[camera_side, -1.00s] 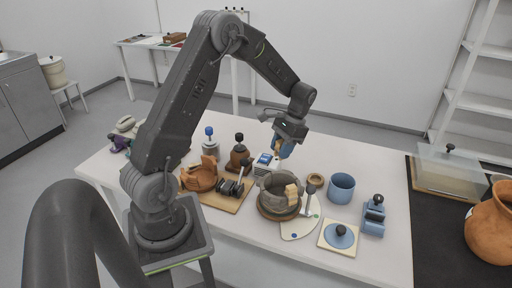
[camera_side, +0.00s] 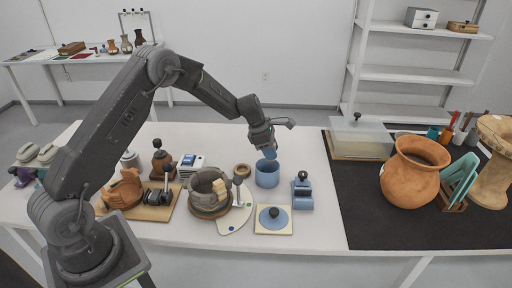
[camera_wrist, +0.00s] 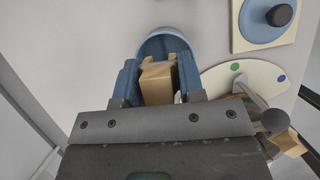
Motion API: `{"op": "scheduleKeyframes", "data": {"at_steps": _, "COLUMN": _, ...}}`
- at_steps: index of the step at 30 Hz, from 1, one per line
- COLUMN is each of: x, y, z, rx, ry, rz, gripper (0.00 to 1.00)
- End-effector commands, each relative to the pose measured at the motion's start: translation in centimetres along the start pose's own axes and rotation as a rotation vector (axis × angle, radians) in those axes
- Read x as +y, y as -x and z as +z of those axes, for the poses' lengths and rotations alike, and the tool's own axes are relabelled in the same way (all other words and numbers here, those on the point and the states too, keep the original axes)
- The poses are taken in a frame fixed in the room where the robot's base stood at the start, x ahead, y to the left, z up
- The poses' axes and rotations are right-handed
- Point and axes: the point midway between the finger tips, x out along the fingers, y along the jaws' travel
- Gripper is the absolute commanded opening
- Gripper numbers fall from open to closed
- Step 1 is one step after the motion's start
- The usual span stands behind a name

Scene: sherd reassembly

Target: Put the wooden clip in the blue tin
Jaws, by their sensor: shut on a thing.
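The wooden clip (camera_wrist: 158,84) is a tan block between the blue fingers of my gripper (camera_wrist: 158,70) in the wrist view. My gripper (camera_side: 269,153) is shut on it, just above the blue tin (camera_side: 267,176) in the side view. The tin is an open round cup standing upright on the white table. In the wrist view the blue tin (camera_wrist: 165,37) shows behind the clip and fingers, which cover much of it. In the side view I cannot make out the clip. I cannot tell whether the clip's lower end is inside the rim.
A blue stamp-like tool (camera_side: 302,190) stands right of the tin. A blue disc with a black knob (camera_side: 273,217) lies on a cream square in front. A wooden ring (camera_side: 243,170), a white palette (camera_side: 236,216) and a grey pot (camera_side: 209,191) are to the left.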

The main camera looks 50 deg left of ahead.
Motion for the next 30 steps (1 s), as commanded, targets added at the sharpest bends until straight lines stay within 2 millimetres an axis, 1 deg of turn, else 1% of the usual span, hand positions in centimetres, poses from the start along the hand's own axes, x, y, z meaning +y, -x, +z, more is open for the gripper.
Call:
{"op": "scheduleKeyframes", "data": {"at_steps": 3, "x": 0.1, "y": -0.5, "z": 0.5, "rx": 0.0, "ry": 0.054, "rz": 0.024, "gripper": 0.26}}
{"op": "scheduleKeyframes", "data": {"at_steps": 7, "x": 0.2, "y": -0.8, "z": 0.5, "rx": 0.0, "ry": 0.074, "rz": 0.031, "gripper": 0.26}}
{"op": "scheduleKeyframes", "data": {"at_steps": 30, "x": 0.1, "y": -5.6, "z": -1.6, "rx": 0.001, "ry": 0.071, "rz": 0.03, "gripper": 0.26}}
